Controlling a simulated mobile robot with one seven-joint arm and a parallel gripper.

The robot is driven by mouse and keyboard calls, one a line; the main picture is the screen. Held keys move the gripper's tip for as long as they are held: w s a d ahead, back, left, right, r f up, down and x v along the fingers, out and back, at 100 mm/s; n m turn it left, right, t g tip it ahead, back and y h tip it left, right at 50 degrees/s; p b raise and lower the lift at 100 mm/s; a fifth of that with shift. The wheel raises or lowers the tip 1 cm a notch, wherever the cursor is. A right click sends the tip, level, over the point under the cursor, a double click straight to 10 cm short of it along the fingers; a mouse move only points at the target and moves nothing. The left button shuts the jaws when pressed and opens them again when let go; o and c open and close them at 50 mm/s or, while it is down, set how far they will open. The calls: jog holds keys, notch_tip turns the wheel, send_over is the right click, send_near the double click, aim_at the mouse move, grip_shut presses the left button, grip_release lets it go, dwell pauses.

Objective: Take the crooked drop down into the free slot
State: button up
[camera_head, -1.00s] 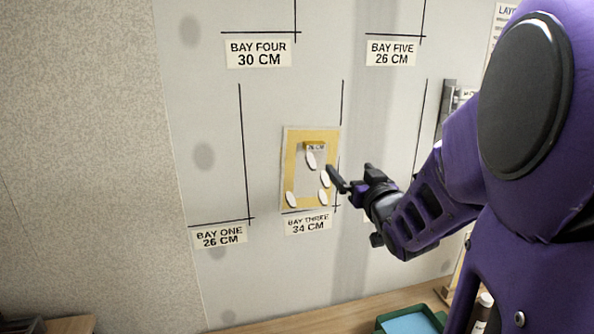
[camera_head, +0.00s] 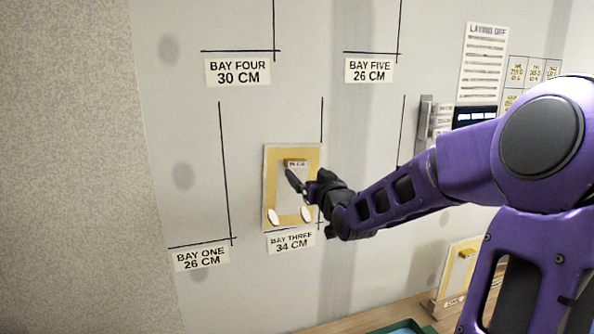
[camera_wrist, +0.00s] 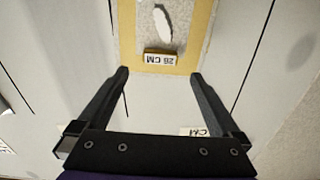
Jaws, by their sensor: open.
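The drop (camera_head: 270,200), a pale panel with a yellow border and white oval marks, is on the wall above the BAY THREE 34 CM label (camera_head: 291,241). It leans slightly against the drawn lines.
A stand (camera_head: 447,306) at lower right holds another yellow-bordered panel (camera_head: 458,268) above the wooden bench. A teal tray edge (camera_head: 408,328) shows at the bottom. A grey metal bracket (camera_head: 425,125) juts from the wall right of the drop.

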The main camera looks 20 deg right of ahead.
jog(key=w, duration=0.7)
jog(key=c, duration=1.4)
jog(key=shift+s+p, duration=0.45)
jog(key=shift+s, duration=2)
jog(key=shift+s, duration=0.2)
send_near(297, 164)
jog(key=shift+s+p, duration=0.3)
jog(key=shift+s, duration=1.4)
